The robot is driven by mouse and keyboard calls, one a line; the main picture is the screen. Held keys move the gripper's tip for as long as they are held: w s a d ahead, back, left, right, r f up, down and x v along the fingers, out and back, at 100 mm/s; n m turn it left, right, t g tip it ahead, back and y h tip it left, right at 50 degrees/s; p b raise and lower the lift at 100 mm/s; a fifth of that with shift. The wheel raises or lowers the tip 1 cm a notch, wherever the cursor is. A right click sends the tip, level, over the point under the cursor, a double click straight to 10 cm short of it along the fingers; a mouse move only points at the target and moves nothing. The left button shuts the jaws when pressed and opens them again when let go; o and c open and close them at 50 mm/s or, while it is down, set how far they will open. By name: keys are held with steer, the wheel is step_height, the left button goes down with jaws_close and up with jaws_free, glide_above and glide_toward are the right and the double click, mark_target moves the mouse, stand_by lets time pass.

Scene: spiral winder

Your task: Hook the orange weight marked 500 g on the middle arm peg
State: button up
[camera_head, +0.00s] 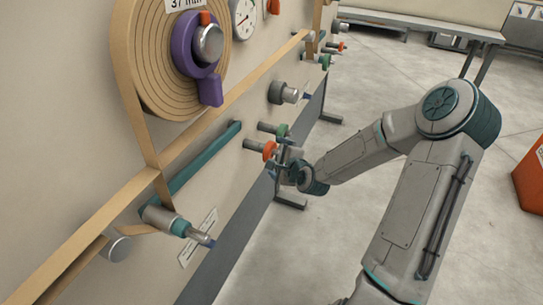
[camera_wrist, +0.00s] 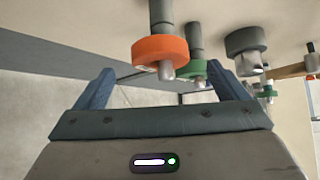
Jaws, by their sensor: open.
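The orange weight (camera_head: 269,150) is a disc hanging on a grey peg that sticks out of the upright panel. Its mark is not legible. In the wrist view the orange weight (camera_wrist: 160,49) appears between and just beyond my fingertips, with a pale stub below it. My gripper (camera_head: 283,159) is beside the weight in the head view; the wrist view shows its two blue fingers (camera_wrist: 161,72) apart, with nothing held. I cannot tell which peg is the middle one.
A green disc (camera_head: 281,130) hangs on the neighbouring peg, close behind the orange one. A grey roller (camera_head: 283,93) juts out above. Tan web (camera_head: 80,240) runs across the panel from the large roll (camera_head: 150,60). Open floor lies right of the panel.

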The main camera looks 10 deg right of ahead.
mark_target(272, 154)
steer(key=x, duration=0.6)
steer(key=shift+w+b, duration=0.15)
steer(key=shift+b, duration=0.25)
